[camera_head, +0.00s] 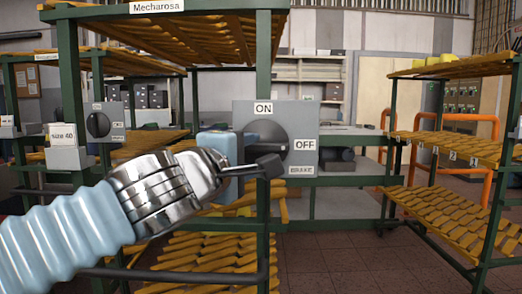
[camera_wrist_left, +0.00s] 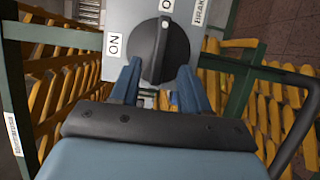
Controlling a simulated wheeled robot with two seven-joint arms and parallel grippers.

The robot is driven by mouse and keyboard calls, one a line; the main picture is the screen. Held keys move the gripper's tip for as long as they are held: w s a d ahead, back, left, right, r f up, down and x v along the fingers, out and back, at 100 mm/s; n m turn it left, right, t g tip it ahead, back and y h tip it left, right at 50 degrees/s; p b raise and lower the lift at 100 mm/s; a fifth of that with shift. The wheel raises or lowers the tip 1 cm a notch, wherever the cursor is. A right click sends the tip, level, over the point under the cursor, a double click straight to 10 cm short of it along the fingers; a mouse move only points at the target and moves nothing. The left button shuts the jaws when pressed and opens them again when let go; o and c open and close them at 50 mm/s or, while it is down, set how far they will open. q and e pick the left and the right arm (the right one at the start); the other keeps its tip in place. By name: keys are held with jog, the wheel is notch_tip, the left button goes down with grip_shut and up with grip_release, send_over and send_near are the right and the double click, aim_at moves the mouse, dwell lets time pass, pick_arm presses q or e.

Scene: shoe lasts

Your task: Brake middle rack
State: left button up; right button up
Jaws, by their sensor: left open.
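A grey switch box (camera_head: 302,118) with a black rotary knob (camera_head: 264,136) is mounted on the green rack (camera_head: 264,45) labelled Mecharosa. Its labels read ON at the top, OFF at the right and BRAKE at the lower right. In the left wrist view the knob (camera_wrist_left: 160,50) has a white mark on the side toward the partly cut label starting with O. My left gripper (camera_wrist_left: 158,75) is open, its two blue fingers on either side of the knob's near end. Contact cannot be told. In the head view my left arm hides part of the box. My right gripper is out of view.
Another green rack with a similar knob (camera_head: 98,124) and a size 40 label stands at the left. A rack with yellow lasts (camera_head: 447,148) stands at the right, near orange rails (camera_head: 481,128). Floor (camera_head: 340,255) is open between the racks.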

aim_at(262, 148)
pick_arm(q)
jog(key=x, duration=0.6)
jog(key=shift+s, duration=0.1)
grip_shut()
